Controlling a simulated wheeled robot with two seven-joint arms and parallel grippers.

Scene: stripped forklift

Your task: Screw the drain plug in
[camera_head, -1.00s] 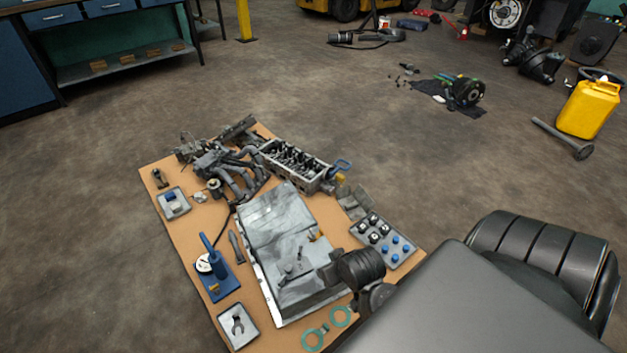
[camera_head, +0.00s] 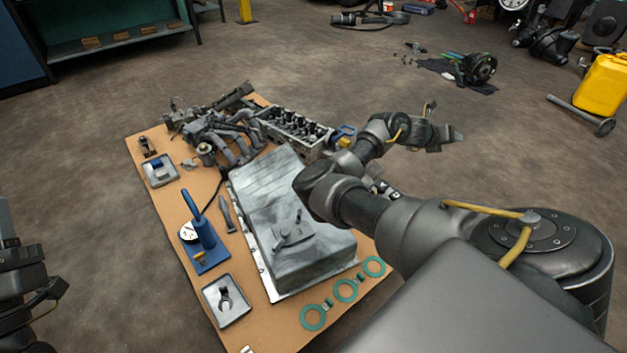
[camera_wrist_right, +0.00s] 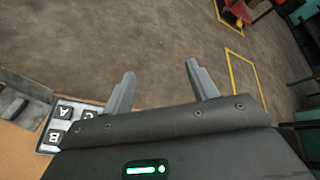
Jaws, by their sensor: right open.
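A grey oil pan (camera_head: 275,180) lies on a tan board, its raised deep end towards me. Small fittings (camera_head: 290,235) stand on its raised top; I cannot tell whether one is the drain plug. My right gripper (camera_head: 458,135) is held out above and beyond the board's right side, pointing right. In the right wrist view both fingers (camera_wrist_right: 160,78) are apart with nothing between them, facing bare floor. Dark parts of my left arm show at the left edge; its fingers are not visible.
A lettered tray (camera_wrist_right: 62,125) sits left of the right fingers. On the board (camera_head: 180,215) are an engine head (camera_head: 295,128), a blue gauge stand (camera_head: 205,240), a wrench tray (camera_head: 227,298) and green gaskets (camera_head: 345,290). My right arm hides the board's right side.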

